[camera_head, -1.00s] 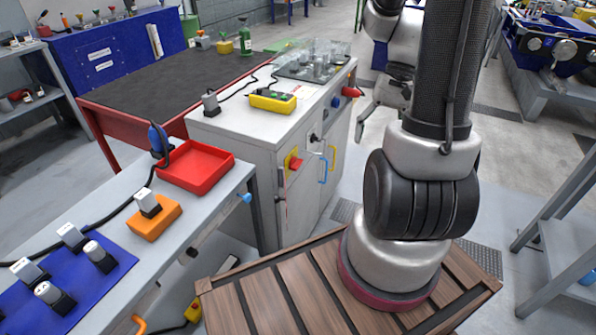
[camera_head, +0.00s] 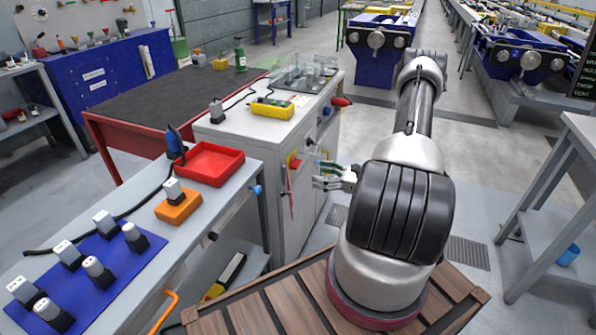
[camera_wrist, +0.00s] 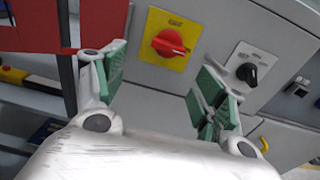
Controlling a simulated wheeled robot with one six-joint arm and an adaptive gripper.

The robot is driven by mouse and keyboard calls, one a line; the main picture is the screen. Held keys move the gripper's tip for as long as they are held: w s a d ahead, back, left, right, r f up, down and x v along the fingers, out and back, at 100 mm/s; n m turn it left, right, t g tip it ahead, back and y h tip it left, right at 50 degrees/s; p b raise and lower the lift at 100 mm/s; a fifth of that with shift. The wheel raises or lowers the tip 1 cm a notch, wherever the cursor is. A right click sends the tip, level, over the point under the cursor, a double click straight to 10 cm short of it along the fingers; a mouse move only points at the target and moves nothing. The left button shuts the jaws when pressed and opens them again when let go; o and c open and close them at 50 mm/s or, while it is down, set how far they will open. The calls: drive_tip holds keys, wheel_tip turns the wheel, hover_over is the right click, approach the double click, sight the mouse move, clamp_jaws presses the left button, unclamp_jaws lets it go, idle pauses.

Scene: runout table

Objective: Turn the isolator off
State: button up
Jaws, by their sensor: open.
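The isolator is a red rotary knob (camera_wrist: 172,43) on a yellow square plate (camera_wrist: 185,63), set in the grey cabinet's front face. In the wrist view it lies ahead of my gripper (camera_wrist: 160,88), between the two green-padded fingers and beyond their tips. The fingers are spread wide with nothing between them. In the head view my gripper (camera_head: 324,174) is beside the cabinet front, just right of the isolator (camera_head: 294,163), and apart from it as far as I can tell. The knob's exact pointer setting is hard to read.
A black rotary switch (camera_wrist: 248,73) on a white plate sits right of the isolator. The cabinet (camera_head: 262,170) carries a yellow pendant box (camera_head: 272,108) on top. A red tray (camera_head: 210,164) and an orange block (camera_head: 178,208) stand on the bench at left.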

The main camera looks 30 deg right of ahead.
sight(296, 164)
drive_tip(key=r+x, duration=0.1)
drive_tip(key=x, duration=0.7)
drive_tip(key=shift+w+d+t, duration=0.35)
drive_tip(key=shift+w+t, duration=0.05)
drive_tip(key=shift+r, duration=0.15)
drive_tip(key=c, duration=1.1)
